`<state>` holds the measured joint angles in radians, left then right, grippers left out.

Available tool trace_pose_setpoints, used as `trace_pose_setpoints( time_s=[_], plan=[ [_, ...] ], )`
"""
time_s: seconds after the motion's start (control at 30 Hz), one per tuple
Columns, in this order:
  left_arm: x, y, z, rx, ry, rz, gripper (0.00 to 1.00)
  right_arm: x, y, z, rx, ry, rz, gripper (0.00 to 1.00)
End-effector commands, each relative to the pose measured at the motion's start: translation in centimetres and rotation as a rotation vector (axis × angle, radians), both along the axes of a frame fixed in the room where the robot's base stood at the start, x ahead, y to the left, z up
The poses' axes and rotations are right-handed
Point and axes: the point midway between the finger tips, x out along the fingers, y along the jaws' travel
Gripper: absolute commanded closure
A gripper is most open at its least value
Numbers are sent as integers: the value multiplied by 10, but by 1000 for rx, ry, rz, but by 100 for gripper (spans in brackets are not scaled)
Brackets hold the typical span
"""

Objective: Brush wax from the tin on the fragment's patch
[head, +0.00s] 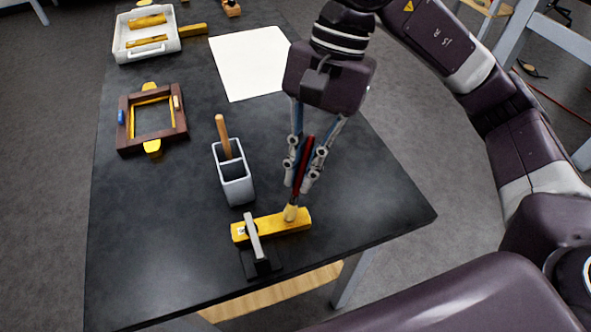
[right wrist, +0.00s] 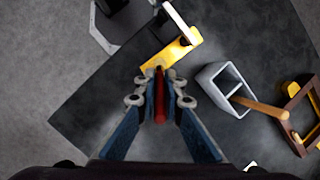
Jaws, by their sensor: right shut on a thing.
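The fragment, a gilt yellow bar (head: 281,223), lies near the table's front edge under a grey clamp (head: 254,240). It also shows in the right wrist view (right wrist: 174,53). My right gripper (head: 304,178) is shut on a brush with a dark red handle (head: 304,160), held nearly upright. The pale bristles (head: 290,212) are at the right end of the bar and look to be touching it; the exact contact is hard to tell. A small pale mark (head: 241,231) shows at the bar's left end. I cannot make out a wax tin. My left gripper is out of view.
A grey two-part holder (head: 236,190) with a wooden-handled tool stands just behind the bar. A brown frame (head: 125,140) lies at the left, a white tray (head: 118,45) with gilt pieces at the back left, and a white sheet (head: 240,85) behind. The table's right front is clear.

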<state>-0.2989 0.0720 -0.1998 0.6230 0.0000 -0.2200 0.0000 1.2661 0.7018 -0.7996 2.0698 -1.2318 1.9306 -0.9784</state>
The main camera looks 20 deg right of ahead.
Motion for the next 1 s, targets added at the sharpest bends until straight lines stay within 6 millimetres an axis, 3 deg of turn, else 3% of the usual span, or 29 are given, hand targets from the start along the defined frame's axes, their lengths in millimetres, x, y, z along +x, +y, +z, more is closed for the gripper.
trace_pose_setpoints(
  time_s=[0.17,0.53,1.0],
  plan=[
    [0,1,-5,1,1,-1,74,-1,-12,0,1,-1,0,100],
    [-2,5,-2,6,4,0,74,-1,-13,5,1,-1,1,100],
    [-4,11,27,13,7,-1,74,-1,-13,51,3,-1,0,100]
  ],
)
